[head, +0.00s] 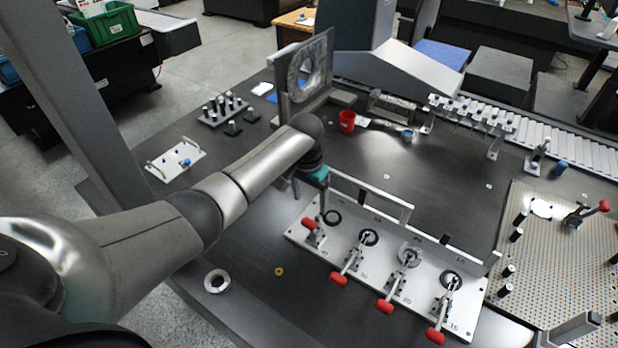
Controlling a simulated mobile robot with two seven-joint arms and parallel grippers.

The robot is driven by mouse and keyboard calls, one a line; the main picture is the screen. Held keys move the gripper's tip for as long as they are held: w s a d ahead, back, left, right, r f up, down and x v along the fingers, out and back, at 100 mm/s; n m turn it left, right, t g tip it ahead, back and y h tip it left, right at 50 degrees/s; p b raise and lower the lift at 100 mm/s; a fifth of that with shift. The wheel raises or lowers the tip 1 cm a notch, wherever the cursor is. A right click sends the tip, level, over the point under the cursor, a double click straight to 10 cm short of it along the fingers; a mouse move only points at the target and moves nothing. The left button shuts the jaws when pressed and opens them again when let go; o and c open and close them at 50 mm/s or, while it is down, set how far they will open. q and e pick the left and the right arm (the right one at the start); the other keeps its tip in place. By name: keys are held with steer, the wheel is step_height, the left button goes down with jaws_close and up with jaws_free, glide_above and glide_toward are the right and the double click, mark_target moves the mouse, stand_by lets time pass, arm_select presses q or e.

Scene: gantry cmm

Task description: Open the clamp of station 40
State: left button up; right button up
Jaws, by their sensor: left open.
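The clamp fixture plate (298,233) carries a row of toggle clamps with red handles. The leftmost clamp, by the mark 40, has its red handle (309,223) standing up more than the others. The dark ring (332,217) behind it shows no clamp arm clearly over it. My left gripper (323,192) is open, pointing down just behind and above this station, apart from the handle as far as I can tell. Its fingertips are small and partly hidden. My right gripper is not in view.
The other clamps' red handles (385,307) lean toward the front, their arms over their parts. A raised rail (370,195) runs along the plate's back. A metal ring (217,281) and a small yellow ring (279,271) lie left. A perforated plate (560,260) stands right.

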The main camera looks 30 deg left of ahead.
arm_select(q)
steer(key=r, duration=0.5)
steer(key=shift+s+r+p, duration=0.2)
steer(key=shift+p, duration=0.15)
